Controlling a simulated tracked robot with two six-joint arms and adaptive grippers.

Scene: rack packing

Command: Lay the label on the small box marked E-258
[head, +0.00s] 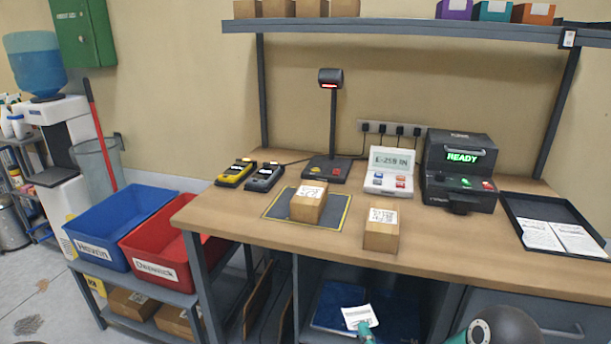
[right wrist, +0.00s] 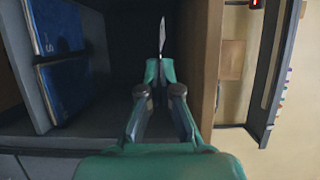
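A white printed label (head: 358,317) is held at the tip of my right gripper (head: 366,332), in front of the bench and below its front edge. In the right wrist view the gripper (right wrist: 160,72) is shut on the label (right wrist: 162,36), which shows nearly edge-on. A small cardboard box (head: 309,203) with a white patch on top stands on the dark yellow-edged mat (head: 275,205). Another small box (head: 382,232) with a white patch stands at the bench's front edge. The marks on both boxes are too small to read. My left gripper is out of view.
The display (head: 391,160) reads E-258 IN. A printer (head: 458,165) shows READY. A black tray (head: 548,208) with papers lies at right. Blue (head: 122,222) and red (head: 165,254) bins stand at left. Bench wood right of the front box is clear.

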